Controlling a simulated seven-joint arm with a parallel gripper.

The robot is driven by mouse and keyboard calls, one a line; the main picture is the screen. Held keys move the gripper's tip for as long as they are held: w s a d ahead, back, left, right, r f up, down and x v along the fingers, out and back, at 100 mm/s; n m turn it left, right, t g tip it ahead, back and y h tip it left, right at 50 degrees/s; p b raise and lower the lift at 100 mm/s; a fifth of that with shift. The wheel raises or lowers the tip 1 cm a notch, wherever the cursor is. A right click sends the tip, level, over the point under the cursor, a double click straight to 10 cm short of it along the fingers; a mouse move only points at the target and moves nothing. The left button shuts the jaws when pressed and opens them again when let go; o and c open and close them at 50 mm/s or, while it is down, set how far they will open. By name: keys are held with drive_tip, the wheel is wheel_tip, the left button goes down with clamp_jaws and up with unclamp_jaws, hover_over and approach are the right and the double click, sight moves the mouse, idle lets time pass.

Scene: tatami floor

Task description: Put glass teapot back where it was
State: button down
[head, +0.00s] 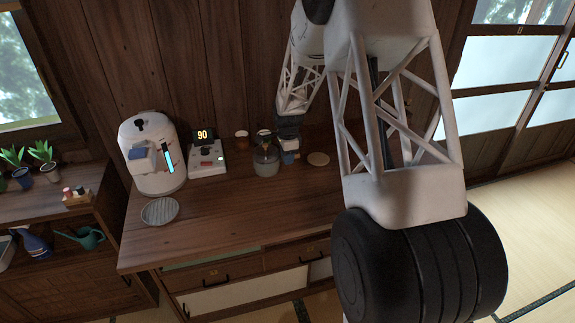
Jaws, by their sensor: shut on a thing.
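The glass teapot (265,163) is small in the head view, on or just above the wooden counter; I cannot tell whether it touches. It looks upright, with a grey, see-through body and something amber near its top. My gripper (287,156) is at the teapot's right side, shut on it, probably at its handle. The fingers are too small to see clearly. A round tan coaster (318,159) lies bare on the counter to the right of the gripper.
A white water boiler (152,165) and a device with a lit "90" display (203,135) stand left. A reddish-brown cup (242,140) is behind the teapot. A grey round slatted tray (160,211) lies front left. The counter's front middle (225,215) is clear.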

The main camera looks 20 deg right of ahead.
drive_tip(key=shift+f, duration=1.7)
drive_tip(key=shift+f, duration=0.1)
drive_tip(key=c, duration=1)
unclamp_jaws()
wheel_tip(320, 180, up, 12)
drive_tip(key=shift+f, duration=0.2)
drive_tip(key=shift+r, duration=0.3)
